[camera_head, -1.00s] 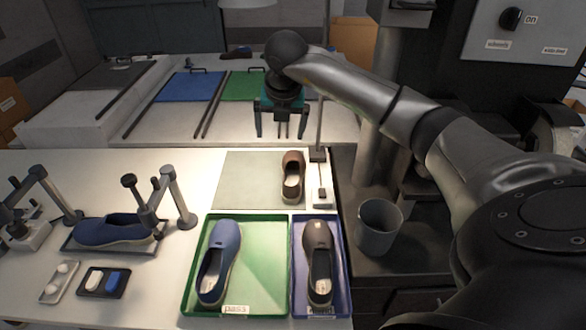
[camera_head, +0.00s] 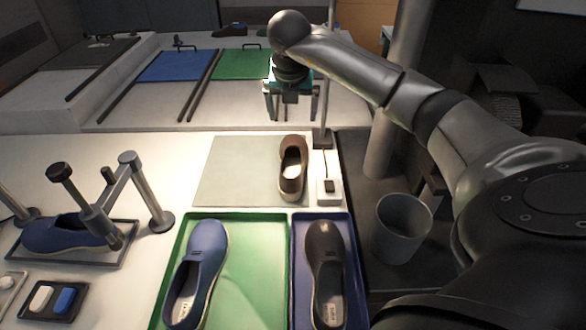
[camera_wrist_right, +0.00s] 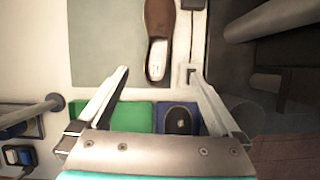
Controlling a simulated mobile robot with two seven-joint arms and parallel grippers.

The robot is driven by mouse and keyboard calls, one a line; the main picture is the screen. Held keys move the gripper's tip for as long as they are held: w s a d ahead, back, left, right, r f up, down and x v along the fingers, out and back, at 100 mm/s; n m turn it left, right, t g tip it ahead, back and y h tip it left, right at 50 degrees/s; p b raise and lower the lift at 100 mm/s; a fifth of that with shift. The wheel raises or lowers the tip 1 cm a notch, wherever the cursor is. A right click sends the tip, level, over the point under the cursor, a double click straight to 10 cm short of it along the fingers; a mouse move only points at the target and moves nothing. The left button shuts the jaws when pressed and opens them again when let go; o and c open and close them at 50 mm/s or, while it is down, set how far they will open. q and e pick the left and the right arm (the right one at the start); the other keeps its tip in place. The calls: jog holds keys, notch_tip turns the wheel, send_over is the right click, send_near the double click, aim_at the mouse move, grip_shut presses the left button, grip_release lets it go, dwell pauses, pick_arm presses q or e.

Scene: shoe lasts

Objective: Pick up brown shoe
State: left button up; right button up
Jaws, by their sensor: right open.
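A brown shoe (camera_head: 289,184) lies on a grey-green mat (camera_head: 235,172) near the table's far right part. It also shows at the top of the right wrist view (camera_wrist_right: 160,22), with its pale insole facing up. My right gripper (camera_head: 290,118) is open and empty, beyond and above the shoe in the head view. In the right wrist view its fingers (camera_wrist_right: 158,72) are spread apart, with the shoe's light end between and just beyond the tips. My left gripper is not in view.
A green tray (camera_head: 262,290) holds a blue shoe (camera_head: 205,262). A narrow blue tray (camera_head: 299,290) holds a dark brown shoe (camera_head: 325,255). A small stand with a post (camera_head: 327,190) is right beside the brown shoe. A grey bin (camera_head: 402,228) stands further right.

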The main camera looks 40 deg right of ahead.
jog(key=b, duration=0.8)
send_near(293, 171)
jog(key=b+x, duration=0.1)
jog(key=x, duration=0.3)
jog(key=shift+b, duration=0.3)
jog(key=shift+b+x, duration=0.6)
jog(key=shift+x, duration=2)
jog(key=shift+r, duration=0.1)
jog(key=shift+c, duration=0.4)
jog(key=c, duration=1.3)
jog(key=shift+w, duration=0.1)
jog(key=shift+c, duration=0.9)
jog(key=shift+r, duration=0.1)
